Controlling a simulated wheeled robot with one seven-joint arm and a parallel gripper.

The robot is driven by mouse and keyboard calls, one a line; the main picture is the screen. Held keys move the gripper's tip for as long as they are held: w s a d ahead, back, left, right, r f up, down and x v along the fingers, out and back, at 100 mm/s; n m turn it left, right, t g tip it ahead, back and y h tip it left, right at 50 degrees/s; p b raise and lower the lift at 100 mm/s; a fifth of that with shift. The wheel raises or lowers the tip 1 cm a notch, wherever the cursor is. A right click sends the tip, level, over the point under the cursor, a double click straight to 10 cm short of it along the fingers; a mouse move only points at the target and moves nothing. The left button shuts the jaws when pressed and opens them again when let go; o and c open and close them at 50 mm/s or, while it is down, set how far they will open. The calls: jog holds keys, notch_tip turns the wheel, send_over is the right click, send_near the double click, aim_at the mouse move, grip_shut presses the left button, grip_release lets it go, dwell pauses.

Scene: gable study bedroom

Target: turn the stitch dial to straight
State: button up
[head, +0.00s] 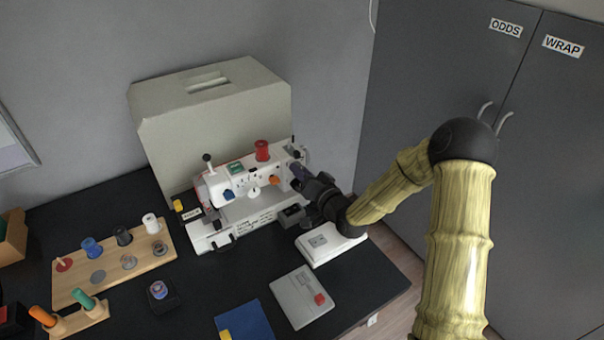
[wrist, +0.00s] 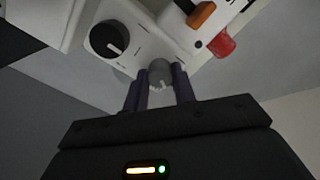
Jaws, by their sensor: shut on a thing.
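The white sewing machine (head: 243,184) stands on the dark table in the head view. In the wrist view, a small grey dial (wrist: 160,72) on the machine sits between the two dark fingers of my gripper (wrist: 160,88), which is shut on it. The fingers hide its sides, and its setting and any label are too small to read. My gripper also shows in the head view (head: 298,174), at the right end of the machine's front. A larger black dial (wrist: 107,39) with a pale mark is beside the grey one, apart from the fingers.
An orange control (wrist: 201,14) and red spool (head: 262,151) are close by. A pale machine cover (head: 215,105) stands behind. A wooden spool board (head: 85,272), a grey box with a red button (head: 300,297) and a white box (head: 325,243) are on the table.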

jog(key=shift+f+n+h+b, duration=0.1)
jog(key=shift+n+h+b, duration=0.2)
jog(key=shift+n+b, duration=5.45)
jog(key=o, duration=1)
jog(key=b+v, duration=0.7)
jog(key=v, duration=1)
jog(key=shift+s+d, duration=0.15)
jog(key=shift+d, duration=0.05)
